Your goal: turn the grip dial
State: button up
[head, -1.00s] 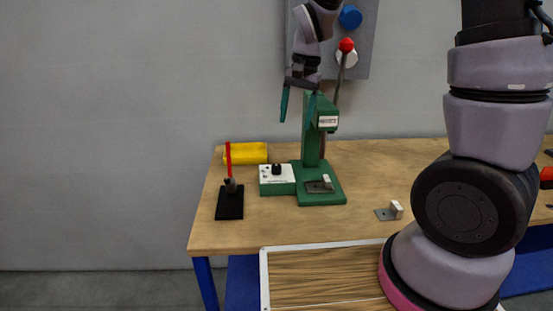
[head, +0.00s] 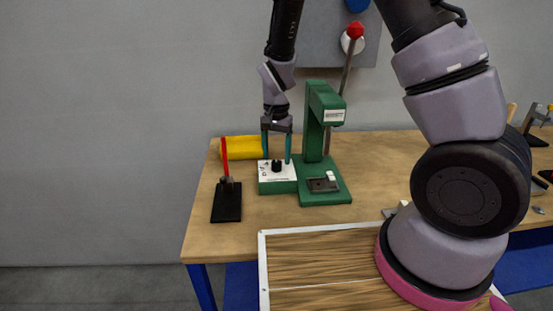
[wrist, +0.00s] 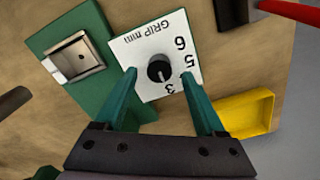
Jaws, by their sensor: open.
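The grip dial is a small black knob (head: 277,166) on a white-topped green box (head: 278,186). In the wrist view the knob (wrist: 159,70) sits on a white plate (wrist: 140,48) marked "GRIP mm" with the numbers 6, 5 and 3 visible. My gripper (head: 276,160) points down over the box, with teal fingers on either side of the knob. In the wrist view my gripper (wrist: 163,85) is open, its fingertips apart and clear of the knob. I cannot tell how high the tips are above the plate.
A green press (head: 322,130) with a red-knobbed lever (head: 355,31) stands right of the box. A black toggle clamp with a red handle (head: 225,164) stands to the left. A yellow bin (head: 240,148) lies behind.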

jog(key=shift+f, duration=0.9)
grip_shut()
jog(key=shift+n, duration=0.4)
jog(key=n, duration=0.2)
jog(key=shift+n, duration=0.4)
jog(key=n, duration=0.4)
